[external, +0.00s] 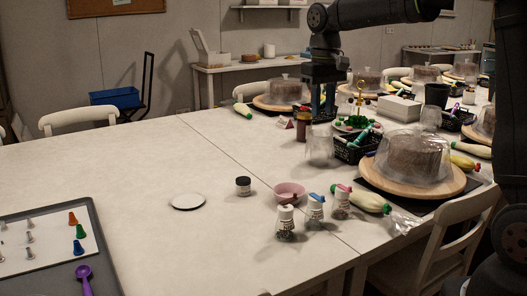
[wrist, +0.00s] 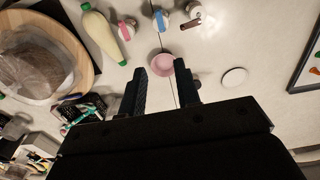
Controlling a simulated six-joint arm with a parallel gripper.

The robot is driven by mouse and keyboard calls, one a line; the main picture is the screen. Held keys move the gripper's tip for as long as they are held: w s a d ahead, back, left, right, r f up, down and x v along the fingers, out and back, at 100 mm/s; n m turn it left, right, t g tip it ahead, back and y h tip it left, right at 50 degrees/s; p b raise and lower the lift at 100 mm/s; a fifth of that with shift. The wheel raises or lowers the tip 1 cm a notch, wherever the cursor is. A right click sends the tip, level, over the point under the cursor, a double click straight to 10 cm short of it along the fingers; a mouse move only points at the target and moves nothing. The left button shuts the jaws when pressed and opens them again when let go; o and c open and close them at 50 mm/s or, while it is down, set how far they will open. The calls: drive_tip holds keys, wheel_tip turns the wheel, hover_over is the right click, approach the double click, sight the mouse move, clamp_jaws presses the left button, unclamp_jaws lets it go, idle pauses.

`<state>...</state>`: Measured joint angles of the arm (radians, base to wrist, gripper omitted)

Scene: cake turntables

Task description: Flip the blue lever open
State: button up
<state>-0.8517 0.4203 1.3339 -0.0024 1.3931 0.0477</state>
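A small clear shaker jar with a white top and a blue lever (external: 317,198) stands on the table, in the middle of a row of three jars. The blue lever also shows at the top of the wrist view (wrist: 160,18); whether it is up or down is too small to tell. My gripper (external: 322,112) hangs high above the far part of the table, well apart from the jars. In the wrist view its fingers (wrist: 161,68) are spread and empty.
A pink bowl (external: 289,192), dark jar (external: 243,186) and white disc (external: 187,201) lie near the jars. A domed cake stand (external: 445,185), piping bag (external: 370,203) and black basket (external: 354,152) crowd the right. A tray (external: 98,228) is front left. The left middle is clear.

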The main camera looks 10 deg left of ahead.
drive_tip(key=a+f+n, duration=0.2)
drive_tip(key=shift+s+f+h, duration=0.35)
drive_tip(key=shift+h, duration=0.05)
clamp_jaws()
drive_tip(key=s+a+f+n+h, duration=0.1)
drive_tip(key=s+a+f+n, duration=0.1)
drive_tip(key=f+n, duration=0.3)
drive_tip(key=s+a+f+n+t+h, duration=0.1)
drive_tip(key=s+a+f+n+h, duration=0.1)
drive_tip(key=a+f+n, duration=0.2)
drive_tip(key=shift+a+f+n, duration=0.2)
drive_tip(key=shift+f+n, duration=0.5)
drive_tip(key=shift+f, duration=0.25)
drive_tip(key=shift+s, duration=0.1)
